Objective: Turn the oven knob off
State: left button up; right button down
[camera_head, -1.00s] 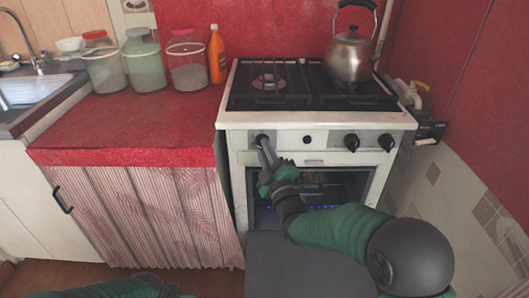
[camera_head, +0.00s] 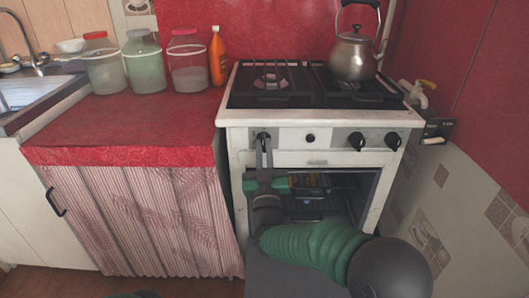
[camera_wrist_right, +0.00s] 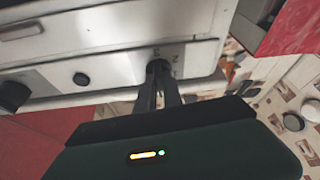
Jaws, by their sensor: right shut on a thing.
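The white oven (camera_head: 320,158) stands at the middle right, with a row of dark knobs on its front panel. My right gripper (camera_head: 264,142) is at the leftmost knob (camera_head: 263,135), its fingers shut around it and mostly covering it. In the right wrist view the fingers (camera_wrist_right: 159,88) close on that dark knob (camera_wrist_right: 157,66), with markings beside it on the panel. I cannot read the knob's angle. The other two large knobs (camera_head: 357,141) and (camera_head: 390,141) and a small black button (camera_head: 310,137) are untouched. My left gripper is out of view.
A kettle (camera_head: 353,55) stands on the back right of the stove top. The oven opening (camera_head: 330,190) below the panel is dark, with my right arm in front. Jars (camera_head: 144,65) and an orange bottle (camera_head: 217,58) stand on the red counter (camera_head: 130,125).

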jog(key=shift+a+f+m+h, duration=0.15)
jog(key=shift+f+m+h, duration=0.25)
jog(key=shift+m, duration=0.8)
jog(key=c, duration=1.5)
grip_release()
jog(key=shift+r, duration=0.25)
jog(key=shift+s, duration=0.15)
